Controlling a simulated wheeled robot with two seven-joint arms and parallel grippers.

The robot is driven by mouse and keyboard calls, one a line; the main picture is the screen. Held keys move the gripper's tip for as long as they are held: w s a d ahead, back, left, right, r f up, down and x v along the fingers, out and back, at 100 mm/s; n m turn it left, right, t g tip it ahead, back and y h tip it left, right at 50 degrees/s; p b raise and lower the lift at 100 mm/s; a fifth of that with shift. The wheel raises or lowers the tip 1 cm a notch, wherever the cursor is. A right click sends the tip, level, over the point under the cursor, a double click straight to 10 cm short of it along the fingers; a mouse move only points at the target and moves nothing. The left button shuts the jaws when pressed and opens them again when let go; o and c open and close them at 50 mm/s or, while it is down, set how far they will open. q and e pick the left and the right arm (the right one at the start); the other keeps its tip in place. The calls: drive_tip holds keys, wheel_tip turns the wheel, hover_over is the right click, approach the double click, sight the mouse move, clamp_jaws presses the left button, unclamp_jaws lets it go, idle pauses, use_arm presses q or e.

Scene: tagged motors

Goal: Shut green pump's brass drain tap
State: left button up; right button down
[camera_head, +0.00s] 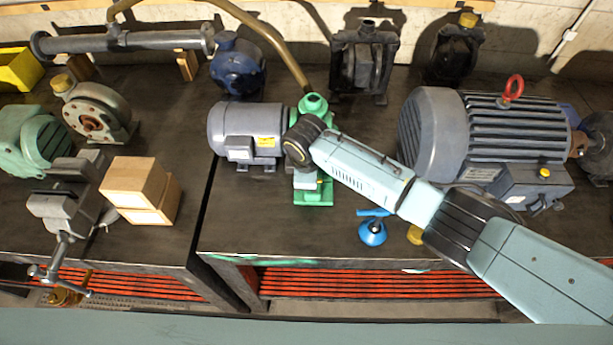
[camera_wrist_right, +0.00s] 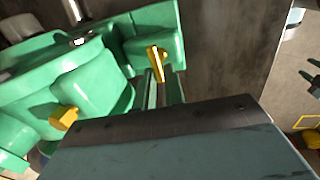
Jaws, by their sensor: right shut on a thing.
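The green pump (camera_head: 314,103) stands on the dark bench, coupled to a grey-blue motor (camera_head: 228,128). My right arm reaches over it from the lower right and hides much of its body. In the right wrist view the pump's green casing (camera_wrist_right: 70,80) fills the left side. The brass drain tap (camera_wrist_right: 157,63) shows as a narrow yellow handle at the tips of my right gripper (camera_wrist_right: 165,90). The fingers are shut on the handle. In the head view the tap is hidden by my arm. I cannot tell the handle's angle to its outlet. My left gripper is out of view.
A brass plug (camera_wrist_right: 63,117) sits on the casing left of the fingers. A large motor (camera_head: 490,135) stands to the right. A blue-handled item (camera_head: 372,230) stands near the bench's front edge.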

drive_tip(key=shift+w+d, duration=0.1)
drive_tip(key=shift+d, duration=0.1)
drive_tip(key=c, duration=1.5)
unclamp_jaws()
drive_tip(key=shift+a, duration=0.1)
drive_tip(key=shift+r, duration=0.25)
wheel_tip(320, 180, up, 13)
drive_tip(key=s, duration=0.2)
drive_tip(key=shift+s+f, duration=0.2)
drive_tip(key=shift+s, duration=0.2)
